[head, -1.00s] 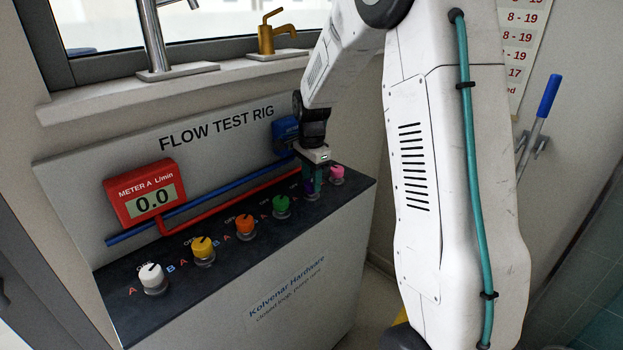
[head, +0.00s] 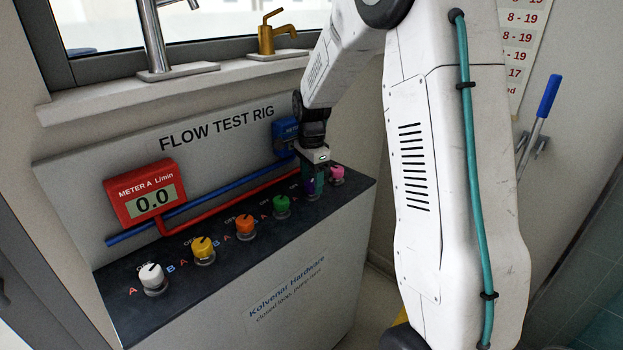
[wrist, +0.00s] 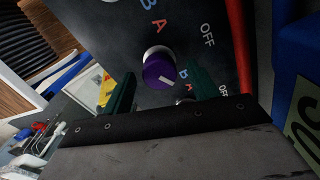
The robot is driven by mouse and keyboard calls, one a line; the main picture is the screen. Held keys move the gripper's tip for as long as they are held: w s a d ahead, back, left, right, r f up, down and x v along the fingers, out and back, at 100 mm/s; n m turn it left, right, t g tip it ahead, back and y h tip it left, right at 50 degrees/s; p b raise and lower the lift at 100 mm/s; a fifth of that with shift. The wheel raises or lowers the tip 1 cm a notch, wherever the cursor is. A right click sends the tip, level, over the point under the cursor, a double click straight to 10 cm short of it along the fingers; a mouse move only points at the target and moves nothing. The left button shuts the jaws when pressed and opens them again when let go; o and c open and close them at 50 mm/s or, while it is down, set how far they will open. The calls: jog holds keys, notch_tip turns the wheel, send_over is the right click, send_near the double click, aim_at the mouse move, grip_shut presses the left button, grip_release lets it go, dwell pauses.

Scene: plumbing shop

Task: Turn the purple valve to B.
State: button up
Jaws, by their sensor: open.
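The purple valve (wrist: 158,68) is a round knob with a white pointer line on its face, shown in the wrist view. The line slants toward the right of that view; I cannot tell exactly which mark it meets. In the head view the purple valve (head: 310,186) is partly hidden by my gripper (head: 314,180). My gripper (wrist: 162,92) is open, its teal fingers on either side of the knob in the wrist view. Contact is not clear.
Green (head: 281,205), orange (head: 245,226), yellow (head: 203,250) and white (head: 152,278) valves stand to the left. The pink valve (head: 337,173) is close on the right. The red meter (head: 146,194) reads 0.0. Red and blue pipes run behind the valves.

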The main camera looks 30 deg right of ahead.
aim_at(312, 183)
notch_tip(312, 183, up, 8)
jog(key=shift+f, duration=0.1)
dwell(0.4)
dwell(0.4)
jog(key=shift+s+n, duration=0.15)
jog(key=shift+n, duration=0.45)
jog(key=s+a+r+n, duration=0.2)
jog(key=s+a+n, duration=0.3)
jog(key=s, duration=0.6)
jog(key=s+a+r+n+t, duration=0.1)
jog(key=s+a+n, duration=0.4)
jog(key=s, duration=0.6)
jog(key=s+a+r+n, duration=0.3)
jog(key=s+a+n, duration=0.2)
jog(key=s, duration=0.6)
jog(key=n, duration=0.2)
jog(key=shift+a+n, duration=0.15)
jog(key=shift+n, duration=0.15)
